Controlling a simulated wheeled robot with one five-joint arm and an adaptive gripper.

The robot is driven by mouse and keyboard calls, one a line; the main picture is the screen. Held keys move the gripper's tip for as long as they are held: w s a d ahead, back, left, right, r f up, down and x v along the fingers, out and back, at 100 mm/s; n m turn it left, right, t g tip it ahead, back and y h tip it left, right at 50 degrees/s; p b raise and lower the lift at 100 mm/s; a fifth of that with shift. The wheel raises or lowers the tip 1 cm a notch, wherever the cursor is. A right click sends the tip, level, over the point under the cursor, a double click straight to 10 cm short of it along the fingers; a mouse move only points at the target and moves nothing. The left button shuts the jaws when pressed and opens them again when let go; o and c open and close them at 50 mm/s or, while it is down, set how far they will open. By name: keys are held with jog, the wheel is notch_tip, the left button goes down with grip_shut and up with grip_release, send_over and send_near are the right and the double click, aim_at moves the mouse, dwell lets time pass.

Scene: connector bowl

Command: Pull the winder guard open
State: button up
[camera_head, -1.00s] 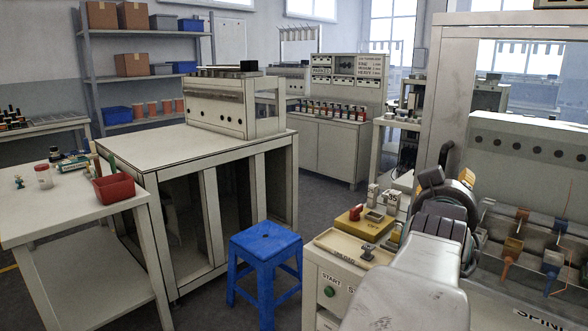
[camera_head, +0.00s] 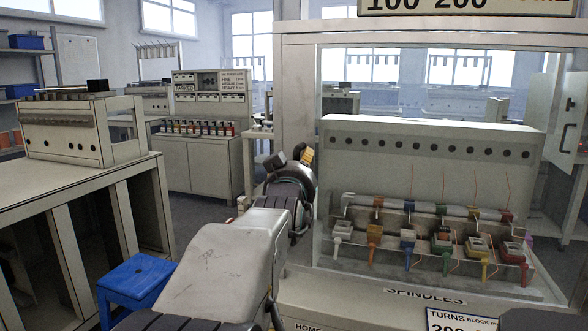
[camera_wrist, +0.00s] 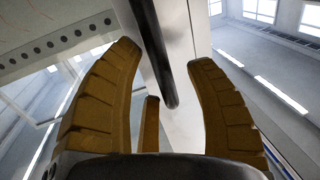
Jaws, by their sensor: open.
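The winder stands at the right in the head view, with a pale frame (camera_head: 297,105) around a clear front that looks like the guard (camera_head: 330,85). Behind it sits a row of spindles with coloured blocks (camera_head: 440,240). My gripper (camera_head: 291,163) is at the left side of this frame, partly hidden by my arm. Contact with the bar cannot be told.
A blue stool (camera_head: 135,285) stands at the lower left, near my arm. A pale bench (camera_head: 75,180) stands behind it. A cabinet with a row of bottles (camera_head: 200,160) is at the back. A white panel with a dark handle (camera_head: 565,115) is at the far right.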

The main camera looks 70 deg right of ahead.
jog(key=shift+w+d, duration=0.1)
jog(key=shift+d, duration=0.3)
grip_shut()
dwell(0.4)
